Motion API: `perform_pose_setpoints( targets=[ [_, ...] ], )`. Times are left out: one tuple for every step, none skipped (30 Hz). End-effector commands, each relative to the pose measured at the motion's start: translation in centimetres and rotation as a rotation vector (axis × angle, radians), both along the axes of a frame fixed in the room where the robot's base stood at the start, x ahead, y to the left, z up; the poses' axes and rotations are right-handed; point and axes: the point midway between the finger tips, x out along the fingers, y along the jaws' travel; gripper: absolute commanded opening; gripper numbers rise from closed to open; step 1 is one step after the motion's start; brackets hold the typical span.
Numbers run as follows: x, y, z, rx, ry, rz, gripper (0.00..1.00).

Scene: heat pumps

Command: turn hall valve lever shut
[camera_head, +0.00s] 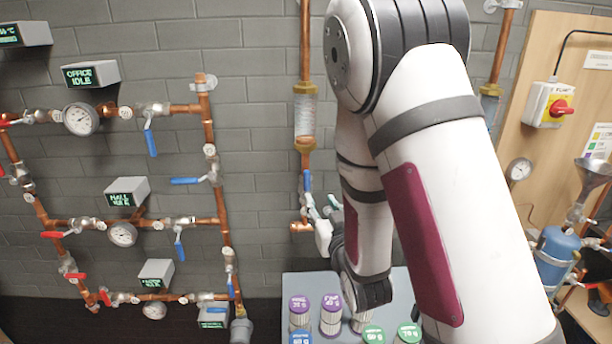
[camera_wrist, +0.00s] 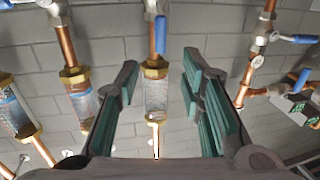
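The hall display (camera_head: 126,192) reads HALL IDLE, above a round gauge (camera_head: 122,234) on the middle copper pipe row. On that row, a blue lever (camera_head: 179,247) hangs down, roughly across the pipe, from a valve right of the gauge. In the head view my gripper is partly hidden by my arm, well right of the hall row.
The office row (camera_head: 81,119) with its blue lever (camera_head: 151,142) is above; another row (camera_head: 155,311) is below. A blue lever (camera_head: 186,181) sits between office and hall rows. Filter canisters (camera_head: 331,314) stand on a grey surface (camera_head: 290,281). A red switch (camera_head: 561,107) is at right.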

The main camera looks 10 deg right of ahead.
Motion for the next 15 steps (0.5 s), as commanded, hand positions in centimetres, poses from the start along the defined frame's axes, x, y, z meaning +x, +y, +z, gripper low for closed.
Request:
perform_pose_setpoints(
  targets=[
    [0.0, 0.0, 0.0, -0.001, -0.008, 0.002, 0.35],
    [0.1, 0.1, 0.0, -0.002, -0.011, 0.002, 0.35],
    [0.4, 0.1, 0.0, -0.002, -0.014, 0.003, 0.35],
    [0.6, 0.1, 0.0, -0.002, -0.015, 0.003, 0.35],
    [0.8, 0.1, 0.0, -0.002, -0.016, 0.003, 0.35],
    [1.2, 0.1, -0.1, -0.001, -0.016, 0.003, 0.35],
    [1.5, 0.1, -0.1, -0.001, -0.016, 0.003, 0.35],
    [1.9, 0.1, -0.1, -0.001, -0.017, 0.004, 0.35],
    [2.3, 0.1, -0.2, -0.001, -0.017, 0.004, 0.35],
    [2.6, 0.1, -0.2, -0.001, -0.017, 0.004, 0.35],
    [3.0, 0.1, -0.2, 0.0, -0.017, 0.004, 0.35],
    [3.4, 0.1, -0.2, 0.0, -0.017, 0.004, 0.35],
    [3.8, 0.1, -0.2, 0.0, -0.017, 0.005, 0.35],
    [4.1, 0.1, -0.2, 0.0, -0.017, 0.004, 0.35],
    [4.6, 0.1, -0.2, 0.0, -0.017, 0.004, 0.35]
  ],
)
